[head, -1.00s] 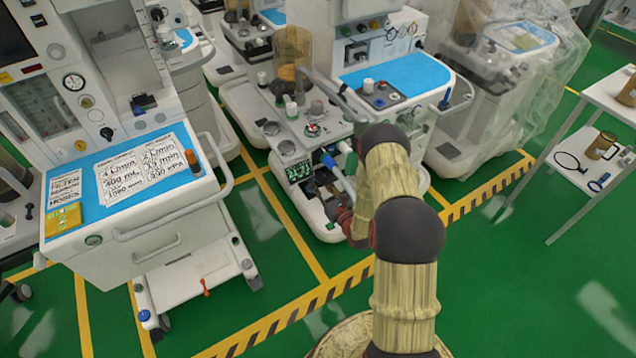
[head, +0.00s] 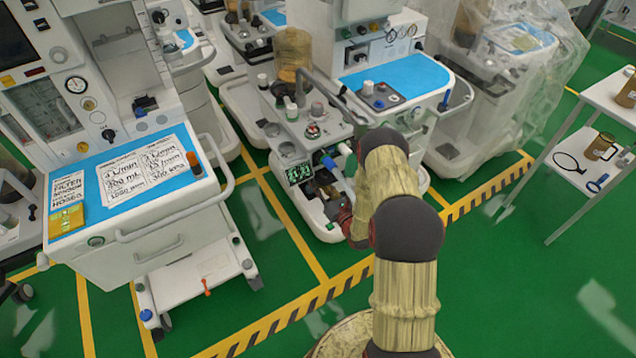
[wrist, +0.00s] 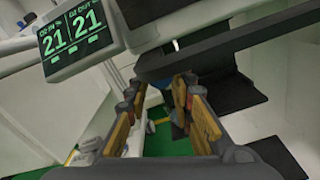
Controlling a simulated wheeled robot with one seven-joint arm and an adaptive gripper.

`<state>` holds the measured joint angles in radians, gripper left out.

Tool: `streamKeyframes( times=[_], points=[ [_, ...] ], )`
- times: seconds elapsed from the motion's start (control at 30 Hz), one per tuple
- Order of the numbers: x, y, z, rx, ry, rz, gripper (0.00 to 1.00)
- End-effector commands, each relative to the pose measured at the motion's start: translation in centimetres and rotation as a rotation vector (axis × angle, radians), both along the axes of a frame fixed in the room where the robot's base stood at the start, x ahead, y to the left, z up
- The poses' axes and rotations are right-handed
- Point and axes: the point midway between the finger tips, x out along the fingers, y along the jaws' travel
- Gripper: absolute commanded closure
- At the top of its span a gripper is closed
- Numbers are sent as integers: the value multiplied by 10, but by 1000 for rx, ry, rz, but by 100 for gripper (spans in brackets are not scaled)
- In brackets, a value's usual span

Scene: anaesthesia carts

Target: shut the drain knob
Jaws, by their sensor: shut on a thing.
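My gripper (head: 328,188) reaches into the low front part of the middle anaesthesia cart (head: 308,207), just right of its small display. In the wrist view my gripper (wrist: 160,93) has its two wood-coloured fingers around a small blue piece (wrist: 154,97), which I take to be the drain knob. The fingers are shut on it with a gap between them. Most of the knob is hidden by the fingers and the dark bar above, so its angle cannot be told. In the head view my arm and gripper hide the knob.
The display (wrist: 77,35) reading 21 and 21 is close at the upper left of the wrist view. A dark bar (wrist: 225,42) crosses close above the fingers. Another cart (head: 150,200) stands left and a white side table (head: 560,180) right.

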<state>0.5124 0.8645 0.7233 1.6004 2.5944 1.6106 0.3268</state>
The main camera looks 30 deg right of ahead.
Motion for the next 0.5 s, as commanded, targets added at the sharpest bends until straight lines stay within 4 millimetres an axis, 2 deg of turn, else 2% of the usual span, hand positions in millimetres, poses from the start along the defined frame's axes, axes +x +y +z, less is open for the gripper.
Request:
streamKeyframes(
  times=[0.2, 0.5],
  points=[
    [0, 0, 1, 104, 4, -1, 100],
    [0, 0, 0, 161, 6, -1, 100]
  ],
)
